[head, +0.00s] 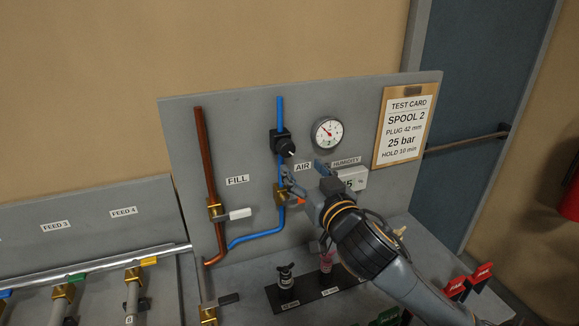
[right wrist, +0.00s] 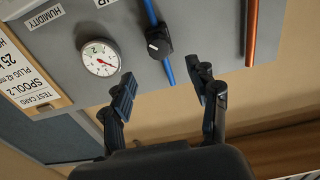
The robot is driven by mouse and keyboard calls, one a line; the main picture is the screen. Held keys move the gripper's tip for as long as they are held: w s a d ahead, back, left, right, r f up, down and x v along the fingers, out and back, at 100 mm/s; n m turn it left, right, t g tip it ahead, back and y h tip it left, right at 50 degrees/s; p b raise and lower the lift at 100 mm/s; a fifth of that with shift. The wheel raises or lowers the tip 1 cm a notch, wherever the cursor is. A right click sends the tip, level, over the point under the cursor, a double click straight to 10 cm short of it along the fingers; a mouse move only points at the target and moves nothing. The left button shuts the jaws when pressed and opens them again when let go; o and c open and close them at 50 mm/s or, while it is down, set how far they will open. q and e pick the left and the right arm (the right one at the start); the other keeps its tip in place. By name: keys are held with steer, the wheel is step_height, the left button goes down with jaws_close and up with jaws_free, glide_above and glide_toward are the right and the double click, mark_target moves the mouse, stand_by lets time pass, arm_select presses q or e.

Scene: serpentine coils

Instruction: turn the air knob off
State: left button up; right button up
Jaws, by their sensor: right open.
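The air knob (head: 284,146) is a black knob on a black block, mounted on the blue pipe (head: 280,112) against the grey panel. A white mark shows on its face, toward the lower right in the head view. The knob (right wrist: 158,43) also shows in the right wrist view, ahead of the fingertips. My right gripper (head: 303,172) is open and empty, just below and right of the knob and apart from it. Its two fingers (right wrist: 165,80) stand spread on either side of the knob in the right wrist view. My left gripper is not in view.
A round gauge (head: 327,133) sits right of the knob, with the test card (head: 403,125) further right. Below the knob is a brass valve (head: 281,193) on the blue pipe, partly behind my gripper. A copper pipe (head: 206,150) with a white-handled valve (head: 240,213) stands left.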

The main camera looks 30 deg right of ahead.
mark_target(288, 149)
steer(key=p+x, duration=0.1)
steer(key=x, duration=0.2)
steer(key=p+x, duration=0.1)
steer(key=x, duration=0.3)
steer(key=shift+w+d+r, duration=0.1)
steer(key=shift+d+r, duration=0.05)
steer(key=shift+r, duration=0.1)
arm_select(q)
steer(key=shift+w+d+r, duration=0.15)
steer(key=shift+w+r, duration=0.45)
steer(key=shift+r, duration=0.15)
arm_select(e)
steer(key=shift+w+d+f, duration=0.1)
steer(key=shift+w, duration=0.5)
steer(key=shift+c, duration=0.3)
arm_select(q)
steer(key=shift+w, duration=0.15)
arm_select(e)
steer(key=c, duration=1.1)
